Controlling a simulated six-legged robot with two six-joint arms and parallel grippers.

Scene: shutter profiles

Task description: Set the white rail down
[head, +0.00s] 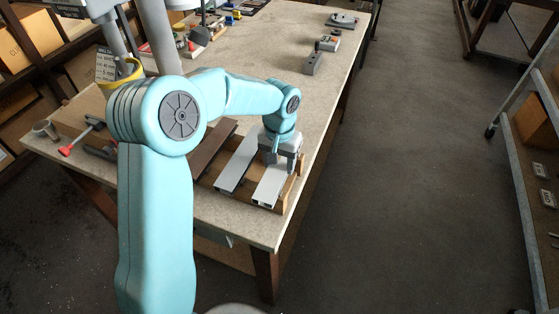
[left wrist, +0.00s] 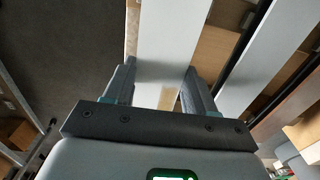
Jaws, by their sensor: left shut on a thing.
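The white rail (head: 270,187) lies at the right end of a wooden rack near the table's front right corner. My left gripper (head: 281,166) points down over it and is shut on it. In the left wrist view the white rail (left wrist: 168,38) runs between the two fingers of my left gripper (left wrist: 160,78). I cannot tell whether the rail's underside touches the rack. A light grey rail (head: 238,166) lies beside it on the left, and a brown rail (head: 212,146) lies beyond that. My right gripper is not in view.
The rack's wooden end block (head: 288,193) stands close to the rail's right side. The table (head: 290,65) is bare in its middle, with grey blocks (head: 313,63) farther back. A red-tipped clamp (head: 80,139) lies at the left. The table's right edge is near.

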